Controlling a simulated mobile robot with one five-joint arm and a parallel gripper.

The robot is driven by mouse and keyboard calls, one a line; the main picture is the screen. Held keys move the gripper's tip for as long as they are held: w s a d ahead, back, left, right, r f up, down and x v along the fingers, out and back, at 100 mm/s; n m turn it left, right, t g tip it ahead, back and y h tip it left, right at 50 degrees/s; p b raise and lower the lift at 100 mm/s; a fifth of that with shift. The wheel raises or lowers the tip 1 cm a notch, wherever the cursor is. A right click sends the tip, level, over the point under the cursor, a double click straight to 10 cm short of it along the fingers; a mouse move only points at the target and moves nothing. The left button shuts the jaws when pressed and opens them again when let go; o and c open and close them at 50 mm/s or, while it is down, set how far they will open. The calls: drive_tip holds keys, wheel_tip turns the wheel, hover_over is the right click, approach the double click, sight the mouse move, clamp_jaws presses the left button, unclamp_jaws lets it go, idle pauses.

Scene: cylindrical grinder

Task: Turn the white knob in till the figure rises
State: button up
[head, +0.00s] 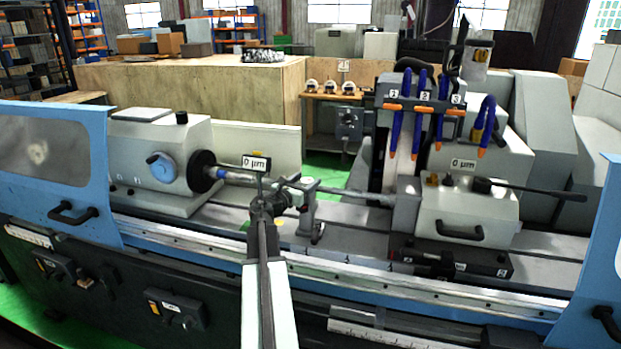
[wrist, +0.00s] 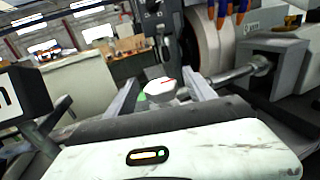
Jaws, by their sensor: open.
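The white knob (wrist: 160,90), with a red mark on its face, shows in the wrist view between the two grey fingers of my open gripper (wrist: 160,76). I cannot tell whether the fingers touch it. In the head view my gripper (head: 268,203) is at the gauge stand (head: 308,205) in front of the workpiece, and I cannot make out the knob there. A figure plate (head: 255,162) reading "0 µm" is just above my gripper. A second figure plate (head: 463,165) at the right also reads "0 µm".
The headstock (head: 160,150) is at the left, and the grinding wheel (head: 378,150) stands behind the workpiece shaft (head: 355,196). The tailstock (head: 465,210) with its long lever is at the right. Blue hoses (head: 420,115) hang above. Blue sliding doors (head: 55,165) flank the opening.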

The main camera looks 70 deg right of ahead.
drive_tip(key=x, duration=0.3)
drive_tip(key=shift+d, duration=0.4)
clamp_jaws()
drive_tip(key=shift+m+g, duration=0.3)
drive_tip(key=shift+g, duration=0.1)
drive_tip(key=shift+s+a+m+g+y, duration=0.15)
drive_tip(key=shift+s+m+g+y, duration=0.1)
drive_tip(key=shift+m+g+y, duration=0.75)
drive_tip(key=shift+s+a+m+g+y, duration=0.2)
drive_tip(key=shift+m+g+y, duration=0.4)
drive_tip(key=shift+m+g, duration=0.8)
drive_tip(key=shift+s+a+m+g+y, duration=0.1)
drive_tip(key=shift+s+m+g+y, duration=0.2)
drive_tip(key=shift+m+g+y, duration=0.95)
drive_tip(key=shift+n+g, duration=0.45)
drive_tip(key=shift+g, duration=0.2)
